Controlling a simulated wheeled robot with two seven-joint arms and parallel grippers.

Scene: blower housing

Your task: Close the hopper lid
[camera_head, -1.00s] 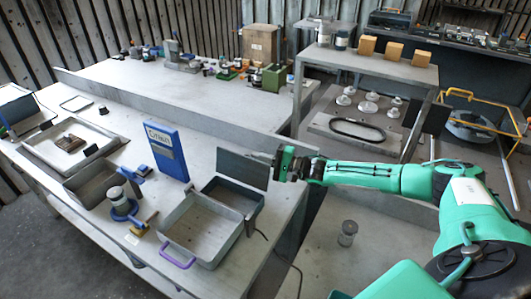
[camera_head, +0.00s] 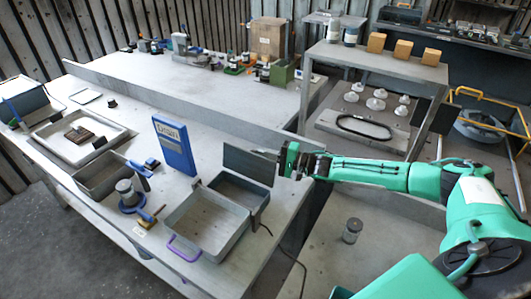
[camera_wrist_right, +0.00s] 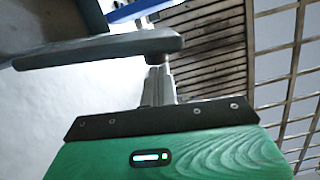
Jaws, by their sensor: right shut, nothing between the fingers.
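The hopper (camera_head: 238,203) is a dark grey open box at the right end of the near bench. Its flat dark lid (camera_head: 247,167) stands raised, almost upright, along the box's back edge. My right gripper (camera_head: 262,152) is shut and empty at the lid's upper right corner; whether it touches the lid is unclear. In the right wrist view, the shut fingers (camera_wrist_right: 160,80) point away from the green wrist, with a grey bar-like edge (camera_wrist_right: 100,48) across their tips, probably the lid. My left gripper is out of view.
A grey tray (camera_head: 205,225) with a purple handle stands just in front of the hopper. A blue upright box (camera_head: 174,145) stands to its left. A dark bin (camera_head: 100,178) and a jar on a blue base (camera_head: 131,196) are further left.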

